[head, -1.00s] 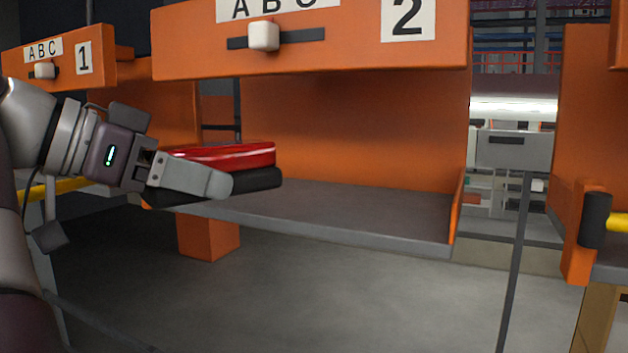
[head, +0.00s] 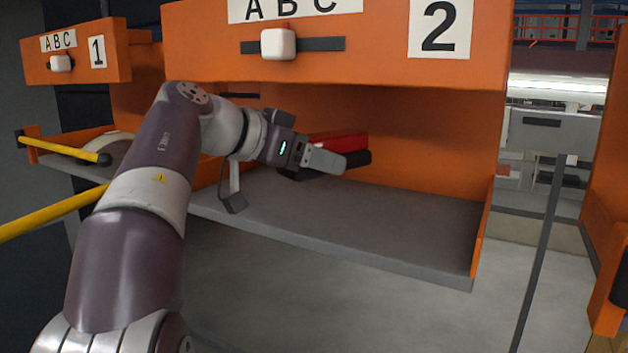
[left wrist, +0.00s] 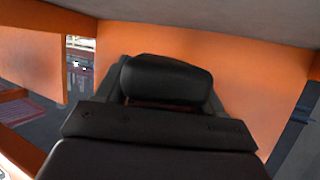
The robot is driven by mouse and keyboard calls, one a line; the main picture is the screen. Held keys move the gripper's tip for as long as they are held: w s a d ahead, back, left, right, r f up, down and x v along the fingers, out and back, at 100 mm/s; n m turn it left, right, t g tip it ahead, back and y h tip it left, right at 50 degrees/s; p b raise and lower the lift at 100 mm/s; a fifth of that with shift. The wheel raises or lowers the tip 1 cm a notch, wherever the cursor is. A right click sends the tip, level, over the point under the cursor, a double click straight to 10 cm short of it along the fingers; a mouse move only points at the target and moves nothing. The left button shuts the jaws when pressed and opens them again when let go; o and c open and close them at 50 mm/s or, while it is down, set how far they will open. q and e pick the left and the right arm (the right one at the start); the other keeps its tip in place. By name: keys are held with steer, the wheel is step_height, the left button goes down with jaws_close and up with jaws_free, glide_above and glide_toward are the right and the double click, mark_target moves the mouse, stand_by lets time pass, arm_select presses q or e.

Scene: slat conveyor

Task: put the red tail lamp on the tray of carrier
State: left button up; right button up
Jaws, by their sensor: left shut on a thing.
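The red tail lamp (head: 340,142) has a red lens and a black housing. My left gripper (head: 335,162) is shut on it and holds it above the grey tray (head: 370,220) of the orange carrier marked 2 (head: 440,28), in front of the back wall. A gap shows between lamp and tray. In the left wrist view the black housing (left wrist: 165,80) fills the middle, and the red lens is hidden there. My right gripper is not in view.
Carrier 1 (head: 97,50) stands at the left, with yellow bars (head: 60,150) near it. The slider panel (head: 290,45) of carrier 2 overhangs the tray. An orange side lip (head: 482,235) bounds the tray's right end. The tray's middle and right are bare.

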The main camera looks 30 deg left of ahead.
mark_target(312, 210)
arm_select(q)
steer(key=f, duration=0.1)
steer(key=s+f, duration=0.1)
steer(key=f, duration=0.1)
steer(key=shift+s+f, duration=0.2)
steer(key=shift+s, duration=0.05)
steer(key=shift+w+f+p, duration=0.35)
steer(key=shift+w+f, duration=0.15)
steer(key=shift+f, duration=0.4)
steer(key=shift+w+f, duration=0.25)
steer(key=shift+s+f, duration=0.1)
steer(key=shift+s, duration=0.1)
steer(key=o, duration=1.2)
steer(key=shift+s, duration=0.15)
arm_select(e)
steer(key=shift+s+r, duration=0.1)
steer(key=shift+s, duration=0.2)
arm_select(q)
steer(key=shift+w, duration=0.2)
